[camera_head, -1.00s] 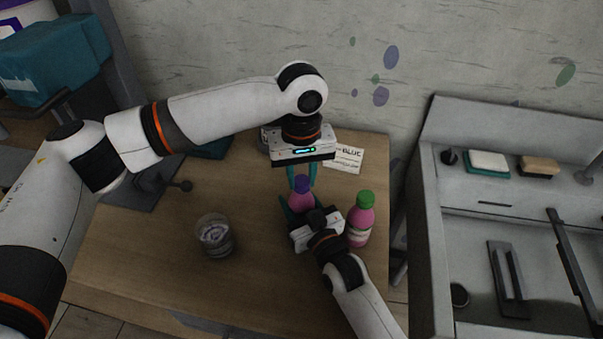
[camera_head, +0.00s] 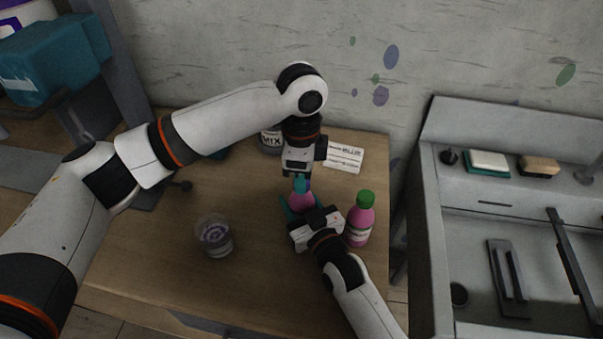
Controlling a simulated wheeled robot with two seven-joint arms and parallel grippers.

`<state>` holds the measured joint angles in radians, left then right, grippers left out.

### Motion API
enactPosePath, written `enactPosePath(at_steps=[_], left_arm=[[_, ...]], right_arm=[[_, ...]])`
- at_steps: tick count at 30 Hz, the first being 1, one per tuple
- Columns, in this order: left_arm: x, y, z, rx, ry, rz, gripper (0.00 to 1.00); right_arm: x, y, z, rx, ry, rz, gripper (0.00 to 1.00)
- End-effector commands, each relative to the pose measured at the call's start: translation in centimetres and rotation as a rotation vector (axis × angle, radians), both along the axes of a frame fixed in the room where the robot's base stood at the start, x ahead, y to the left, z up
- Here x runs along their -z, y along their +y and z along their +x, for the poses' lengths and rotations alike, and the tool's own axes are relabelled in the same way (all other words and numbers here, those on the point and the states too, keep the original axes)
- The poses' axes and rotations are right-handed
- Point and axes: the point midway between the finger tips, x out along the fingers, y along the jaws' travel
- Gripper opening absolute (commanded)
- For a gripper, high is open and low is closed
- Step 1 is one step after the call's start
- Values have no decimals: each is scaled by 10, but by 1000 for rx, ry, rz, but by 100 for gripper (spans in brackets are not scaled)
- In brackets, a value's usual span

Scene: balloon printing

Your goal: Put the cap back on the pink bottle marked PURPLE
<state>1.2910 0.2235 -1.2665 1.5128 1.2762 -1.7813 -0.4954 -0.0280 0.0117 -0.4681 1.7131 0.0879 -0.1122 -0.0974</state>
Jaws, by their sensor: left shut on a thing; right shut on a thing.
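A pink bottle (camera_head: 301,201) stands on the wooden table, held near its body by my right gripper (camera_head: 299,211), which is shut on it. My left gripper (camera_head: 301,182) comes down from above and is shut on the purple cap at the bottle's top. The cap is mostly hidden behind the teal fingers, so I cannot tell how far it sits on the neck. The bottle's label is hidden by my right gripper. A second pink bottle with a green cap (camera_head: 360,219) stands upright just right of my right gripper.
A clear cup (camera_head: 215,236) with purplish contents stands on the table (camera_head: 150,260) to the left. A jar marked MIX (camera_head: 271,142) and a white card (camera_head: 343,157) are at the back. A sink unit (camera_head: 430,230) stands to the right.

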Motion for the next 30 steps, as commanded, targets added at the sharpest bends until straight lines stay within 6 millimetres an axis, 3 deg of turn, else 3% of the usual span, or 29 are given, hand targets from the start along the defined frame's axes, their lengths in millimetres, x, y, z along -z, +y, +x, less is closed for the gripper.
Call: enactPosePath(at_steps=[4, 8, 9, 13, 23, 30], left_arm=[[0, 0, 0, 236, -1, 1, 1], [0, 0, 0, 222, -1, 1, 1], [0, 0, 0, 222, -1, 1, 32], [0, 0, 0, 221, -1, 1, 51], [-3, 0, 0, 219, -2, 1, 51], [-32, -1, 0, 220, -4, -1, 51]], right_arm=[[1, 0, 0, 0, 2, -1, 0], [1, 0, 0, 0, 2, -1, 0], [1, 0, 0, 0, 2, -1, 0], [1, 0, 0, 0, 2, -1, 0], [1, 0, 0, 0, 2, -1, 0], [1, 0, 0, 0, 2, -1, 0]])
